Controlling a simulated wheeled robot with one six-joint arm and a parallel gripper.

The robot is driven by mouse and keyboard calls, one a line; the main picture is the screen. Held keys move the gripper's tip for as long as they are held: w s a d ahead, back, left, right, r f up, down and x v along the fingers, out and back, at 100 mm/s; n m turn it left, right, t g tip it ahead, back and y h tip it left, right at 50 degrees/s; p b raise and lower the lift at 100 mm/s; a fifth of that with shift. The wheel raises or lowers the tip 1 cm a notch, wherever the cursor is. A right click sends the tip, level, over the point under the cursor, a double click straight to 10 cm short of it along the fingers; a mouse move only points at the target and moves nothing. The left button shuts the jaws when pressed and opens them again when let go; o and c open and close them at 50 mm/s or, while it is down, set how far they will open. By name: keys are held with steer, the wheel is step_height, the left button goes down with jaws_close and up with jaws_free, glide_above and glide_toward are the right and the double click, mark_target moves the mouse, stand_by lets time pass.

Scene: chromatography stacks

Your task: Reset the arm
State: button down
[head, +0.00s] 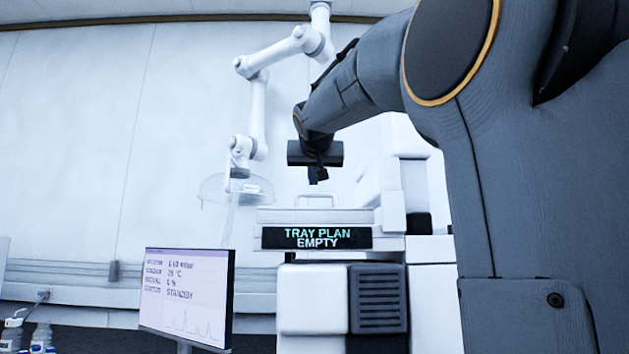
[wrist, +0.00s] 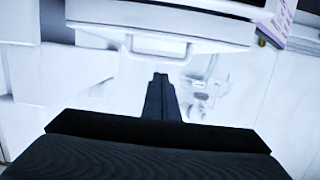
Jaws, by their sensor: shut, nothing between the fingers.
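My gripper (head: 318,176) hangs at the end of my dark grey arm in the head view, above and in front of the white chromatography stack. In the wrist view, my gripper (wrist: 161,78) shows as two dark fingers pressed together, with nothing between them. The fingertips appear close to the white handle (wrist: 157,52) of a tray-like unit in that view; I cannot tell the gap. In the head view the handle (head: 316,197) sits on top of the unit, just below the gripper. My arm reaches from the right and bends down at the wrist.
A monitor (head: 187,294) showing "STANDBY" stands at lower left. A white robot arm (head: 258,105) hangs behind, beside a clear round dish (head: 236,188). Bottles (head: 40,337) stand at far lower left. The wall area at left is open.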

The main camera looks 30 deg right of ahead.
steer(key=s+a+f+b, duration=0.1)
steer(key=s+a+f, duration=0.2)
steer(key=s, duration=0.3)
steer(key=shift+a+f+b, duration=0.15)
steer(key=shift+f+b, duration=0.2)
steer(key=shift+f, duration=0.2)
